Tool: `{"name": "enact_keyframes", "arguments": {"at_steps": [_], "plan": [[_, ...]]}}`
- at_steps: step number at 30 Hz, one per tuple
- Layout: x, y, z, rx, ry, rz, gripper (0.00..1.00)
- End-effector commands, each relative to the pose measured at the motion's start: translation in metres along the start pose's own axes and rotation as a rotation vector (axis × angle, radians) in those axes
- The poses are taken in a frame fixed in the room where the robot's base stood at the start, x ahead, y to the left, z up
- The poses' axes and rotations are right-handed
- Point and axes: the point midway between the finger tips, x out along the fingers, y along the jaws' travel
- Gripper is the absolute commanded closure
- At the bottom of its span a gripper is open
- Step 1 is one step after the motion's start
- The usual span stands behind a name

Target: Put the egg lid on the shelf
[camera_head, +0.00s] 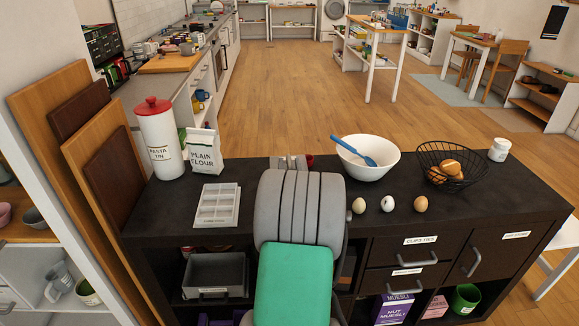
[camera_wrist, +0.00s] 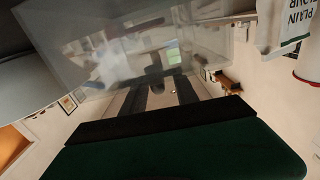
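A clear, greyish, glass-like panel (camera_wrist: 80,75), which looks like the egg lid, fills the upper left of the wrist view, close to the camera. My gripper (camera_wrist: 160,92) shows there as dark and pale bars at the panel's lower edge. Whether its fingers are gripping the panel is unclear. In the head view my arm hides the gripper and I cannot make out the lid. A pale compartment tray (camera_head: 218,205) with a label lies on the dark counter left of my arm. Three eggs (camera_head: 387,203) lie in a row right of my arm.
The dark counter (camera_head: 480,207) also holds a flour bag (camera_head: 204,152), a pasta tin (camera_head: 160,140), a white bowl (camera_head: 367,170) with a blue spoon, a black wire basket (camera_head: 452,166) and a white jar (camera_head: 499,149). Below are open shelves and drawers. Tall boards (camera_head: 45,110) stand left.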

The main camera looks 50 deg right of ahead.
Motion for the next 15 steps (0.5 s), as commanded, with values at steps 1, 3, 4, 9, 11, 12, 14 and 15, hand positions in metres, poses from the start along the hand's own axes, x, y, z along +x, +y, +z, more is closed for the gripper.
{"name": "enact_keyframes", "arguments": {"at_steps": [1,3,4,9,11,12,14,15], "plan": [[0.000,0.000,-0.002,0.000,0.000,0.000,0.64],[-0.004,0.000,-0.002,0.001,0.000,0.001,0.64],[-0.008,0.001,-0.001,0.000,0.000,0.001,0.64],[-0.047,0.002,-0.001,0.000,0.001,0.003,0.64],[-0.064,0.001,-0.001,0.000,0.002,0.003,0.64],[-0.074,0.002,-0.001,0.000,0.002,0.004,0.64],[-0.088,0.002,-0.001,0.001,0.002,0.003,0.64],[-0.097,0.001,-0.001,-0.001,0.002,0.003,0.64]]}}
